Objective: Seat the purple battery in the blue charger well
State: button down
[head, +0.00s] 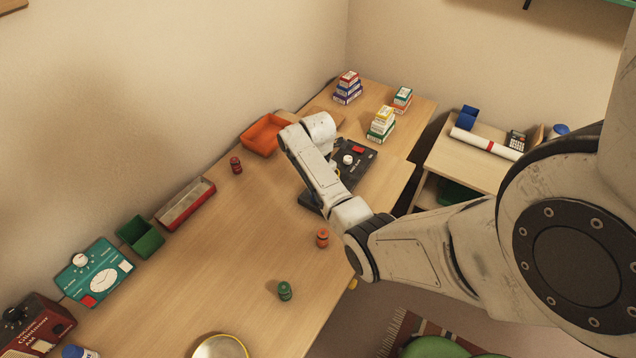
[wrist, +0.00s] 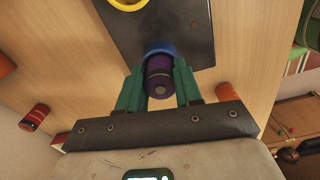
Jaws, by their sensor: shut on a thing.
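The purple battery (wrist: 158,82) is between the teal fingers of my gripper (wrist: 158,72) in the wrist view, with the jaws shut on it. Its far end meets the blue ring of the charger well (wrist: 160,48), which shows only as an arc behind it. I cannot tell how deep the battery sits in the well. The well is on a dark charger plate (wrist: 190,28), which also has a yellow ring (wrist: 128,4) at the top edge. In the head view, my arm hides the gripper, the purple battery and the blue well.
A black device (head: 362,169) lies partly behind my arm. An orange battery (head: 322,238), a green one (head: 285,291) and a red one (head: 236,165) stand on the desk. An orange tray (head: 255,140) and small stacked boxes (head: 381,128) are farther back. The desk's middle is clear.

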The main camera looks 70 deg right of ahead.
jog(key=shift+f, duration=0.2)
jog(key=c, duration=1)
grip_release()
jog(key=shift+c, duration=0.2)
notch_tip(320, 180, up, 3)
jog(key=p, duration=0.2)
jog(key=shift+r+p, duration=0.1)
jog(key=shift+p, duration=0.3)
jog(key=shift+r, duration=3.9)
